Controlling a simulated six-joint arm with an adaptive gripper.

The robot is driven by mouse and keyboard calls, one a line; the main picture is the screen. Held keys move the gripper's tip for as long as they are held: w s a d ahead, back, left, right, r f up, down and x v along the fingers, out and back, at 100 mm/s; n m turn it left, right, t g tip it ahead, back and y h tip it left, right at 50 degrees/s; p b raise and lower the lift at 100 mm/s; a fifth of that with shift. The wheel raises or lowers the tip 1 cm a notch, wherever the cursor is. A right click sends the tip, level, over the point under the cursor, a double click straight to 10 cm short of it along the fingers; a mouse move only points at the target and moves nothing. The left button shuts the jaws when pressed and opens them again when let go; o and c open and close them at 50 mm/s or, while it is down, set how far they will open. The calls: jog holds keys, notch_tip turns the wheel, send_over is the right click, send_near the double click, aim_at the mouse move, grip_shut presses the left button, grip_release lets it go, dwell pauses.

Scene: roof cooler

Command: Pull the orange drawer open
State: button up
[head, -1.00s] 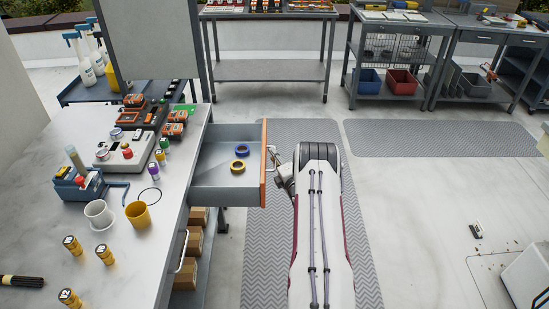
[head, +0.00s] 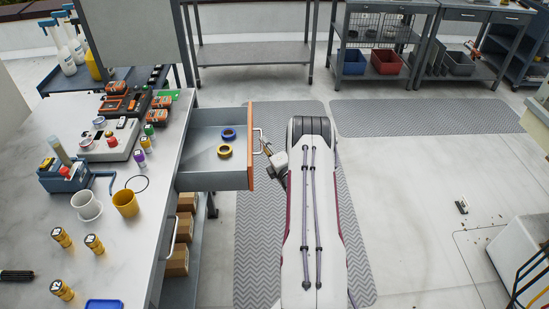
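The drawer (head: 214,178) with the orange front (head: 251,147) stands pulled well out from the right side of the workbench. Its grey inside shows, with a blue ring (head: 228,134) and a yellow ring (head: 224,151) lying on its floor. A pale bar handle (head: 261,139) sits on the outer side of the orange front. My gripper (head: 267,150) is right beside the handle, at its near end. It is small here and partly hidden by my arm, so I cannot tell whether its fingers are closed or touch the handle.
The workbench (head: 128,245) holds two cups, several yellow cylinders and devices. A lower handle (head: 171,238) and cardboard boxes (head: 178,262) are under the drawer. A grey floor mat (head: 254,225) lies beneath my arm. Open floor extends to the right.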

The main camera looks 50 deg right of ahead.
jog(key=v, duration=0.7)
jog(key=shift+s, duration=0.25)
jog(key=shift+a, duration=0.1)
dwell(0.5)
